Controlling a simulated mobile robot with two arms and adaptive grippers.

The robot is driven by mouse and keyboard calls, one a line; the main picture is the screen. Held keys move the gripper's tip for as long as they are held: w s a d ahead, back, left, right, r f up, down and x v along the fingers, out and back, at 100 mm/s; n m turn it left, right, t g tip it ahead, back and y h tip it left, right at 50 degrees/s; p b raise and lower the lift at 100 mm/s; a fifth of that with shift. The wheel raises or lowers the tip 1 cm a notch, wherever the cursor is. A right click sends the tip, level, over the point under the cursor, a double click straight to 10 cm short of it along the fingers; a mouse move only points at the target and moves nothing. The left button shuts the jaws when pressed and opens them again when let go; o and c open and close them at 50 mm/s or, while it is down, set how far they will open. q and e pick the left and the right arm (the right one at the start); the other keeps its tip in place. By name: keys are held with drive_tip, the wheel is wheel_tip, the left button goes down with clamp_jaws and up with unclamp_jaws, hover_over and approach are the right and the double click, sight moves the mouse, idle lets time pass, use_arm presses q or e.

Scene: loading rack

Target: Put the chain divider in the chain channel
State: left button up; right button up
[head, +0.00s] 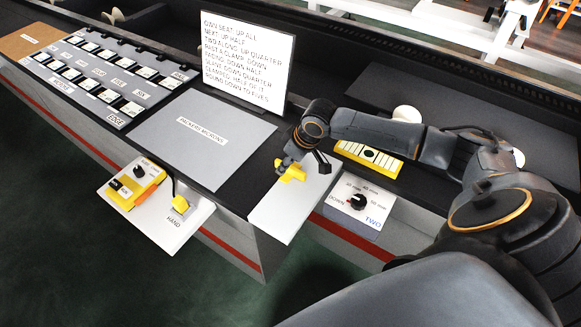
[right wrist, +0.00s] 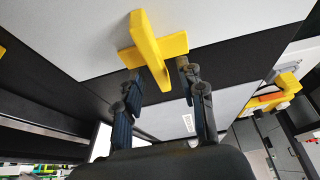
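A yellow cross-shaped piece with a raised fin (head: 290,171), perhaps the chain divider, is at a pale grey panel (head: 293,205) near the front edge. It also shows in the right wrist view (right wrist: 152,48). My right gripper (head: 302,160) is right at it; in the right wrist view the two fingers (right wrist: 158,72) stand wide apart, one near each end of the crossbar, with the fin between them. I cannot tell whether the fingertips touch the piece. No part is clearly marked as the chain channel. My left gripper is not in view.
A dial panel marked TWO (head: 358,206) is to the right. A HAND panel (head: 160,221) with yellow parts juts out at left. A white sign (head: 246,52) stands behind a grey plate (head: 205,155).

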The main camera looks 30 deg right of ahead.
drive_tip(key=shift+f+p, duration=0.3)
idle(0.5)
drive_tip(key=shift+c, duration=0.2)
clamp_jaws()
